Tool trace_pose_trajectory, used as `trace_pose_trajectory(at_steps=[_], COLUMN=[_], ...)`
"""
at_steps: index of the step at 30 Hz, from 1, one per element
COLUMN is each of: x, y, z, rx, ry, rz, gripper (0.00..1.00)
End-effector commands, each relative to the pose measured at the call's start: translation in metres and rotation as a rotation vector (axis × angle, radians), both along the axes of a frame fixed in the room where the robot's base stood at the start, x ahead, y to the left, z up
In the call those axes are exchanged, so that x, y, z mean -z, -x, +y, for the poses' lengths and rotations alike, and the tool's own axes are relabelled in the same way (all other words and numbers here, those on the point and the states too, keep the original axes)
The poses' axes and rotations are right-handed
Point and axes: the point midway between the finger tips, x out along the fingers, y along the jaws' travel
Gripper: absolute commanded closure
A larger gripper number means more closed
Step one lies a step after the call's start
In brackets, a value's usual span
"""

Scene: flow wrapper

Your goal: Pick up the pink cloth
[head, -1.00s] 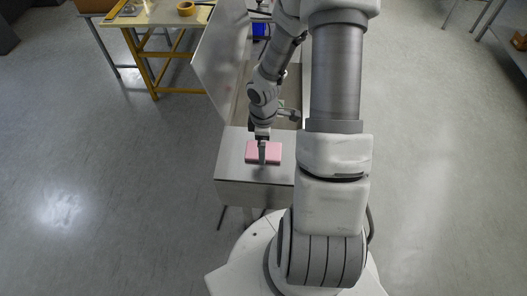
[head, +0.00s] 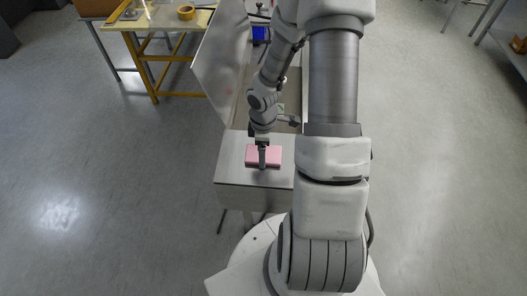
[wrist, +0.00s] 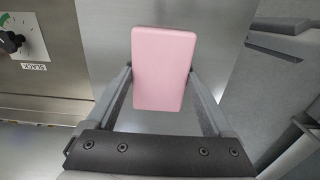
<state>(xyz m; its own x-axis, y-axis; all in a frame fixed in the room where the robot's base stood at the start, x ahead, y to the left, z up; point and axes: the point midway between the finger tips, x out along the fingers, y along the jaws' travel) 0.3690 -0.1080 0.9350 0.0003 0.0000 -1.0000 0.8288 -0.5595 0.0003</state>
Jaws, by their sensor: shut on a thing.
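The pink cloth (head: 272,157) is a flat, folded-looking rectangular block at the near end of the metal surface (head: 231,171) of the machine. In the wrist view the cloth (wrist: 163,60) stands between my two fingers, one at each long side. My gripper (head: 262,157) comes down over the cloth from above and is shut on it. The cloth appears at or very close to the surface; I cannot tell if there is a gap beneath it. One finger hides a strip of the cloth in the head view.
A raised metal panel (head: 222,62) borders the work surface on the left. In the wrist view, a control panel with a black knob (wrist: 10,42) is at the left. A yellow-legged table (head: 150,20) with a tape roll (head: 186,13) stands at the back left. The floor at left is clear.

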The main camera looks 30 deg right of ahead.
Motion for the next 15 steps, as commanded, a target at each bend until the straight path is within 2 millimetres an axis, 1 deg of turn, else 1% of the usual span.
trace_pose_trajectory(at_steps=[5,8,10,11,15], x=[-0.013,-0.028,-0.042,-0.046,-0.063], y=[0.0,-0.001,-0.001,-0.004,-0.03], z=[-0.001,-0.001,-0.001,-0.004,-0.025], rx=[0.003,0.003,0.003,0.005,0.007], ry=[0.001,0.002,0.002,0.001,0.001], rz=[-0.002,-0.003,-0.005,-0.004,-0.004], gripper=[0.66,0.66,0.66,0.66,0.66])
